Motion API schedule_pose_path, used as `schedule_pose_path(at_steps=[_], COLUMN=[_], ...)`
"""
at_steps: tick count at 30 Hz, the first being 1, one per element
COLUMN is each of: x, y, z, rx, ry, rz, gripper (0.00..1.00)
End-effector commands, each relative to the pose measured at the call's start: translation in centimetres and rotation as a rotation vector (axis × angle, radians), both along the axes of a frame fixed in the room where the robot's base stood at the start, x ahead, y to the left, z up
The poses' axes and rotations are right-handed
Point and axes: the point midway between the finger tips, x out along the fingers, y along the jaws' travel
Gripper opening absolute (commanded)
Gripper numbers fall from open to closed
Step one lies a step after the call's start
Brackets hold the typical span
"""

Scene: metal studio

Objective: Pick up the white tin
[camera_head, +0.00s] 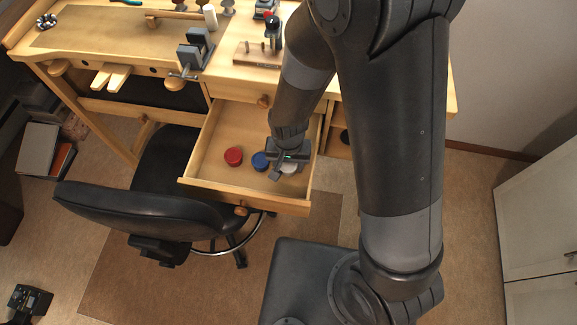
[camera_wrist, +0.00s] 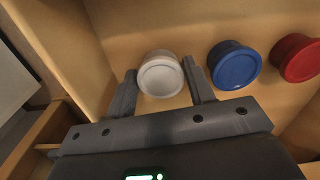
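The white tin (camera_wrist: 160,76) is a round, lidded tin on the floor of the open drawer (camera_head: 213,141). In the wrist view it sits between the tips of my gripper (camera_wrist: 165,88), with a finger on each side. The fingers are open, and a small gap shows at least on the left side. In the head view my gripper (camera_head: 283,172) reaches down into the drawer at its right part, and the white tin (camera_head: 290,168) is partly hidden by it.
A blue tin (camera_wrist: 234,64) stands close to the right finger in the wrist view, with a red tin (camera_wrist: 297,58) beyond it. The drawer's wooden walls enclose them. A black chair (camera_head: 140,218) stands at the drawer's left front. The workbench (camera_head: 140,50) holds tools above.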

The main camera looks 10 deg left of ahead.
Motion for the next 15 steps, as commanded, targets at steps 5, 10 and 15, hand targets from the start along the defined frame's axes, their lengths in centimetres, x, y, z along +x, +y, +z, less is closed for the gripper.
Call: schedule_pose_path(at_steps=[5, 10, 15], x=[0.01, 0.01, 0.02], y=[0.01, 0.01, 0.01], z=[0.01, 0.02, 0.05], rx=[0.0, 0.0, 0.0], ry=[0.0, 0.0, 0.0], rz=[0.0, 0.0, 0.0], gripper=[0.34, 0.25, 0.24])
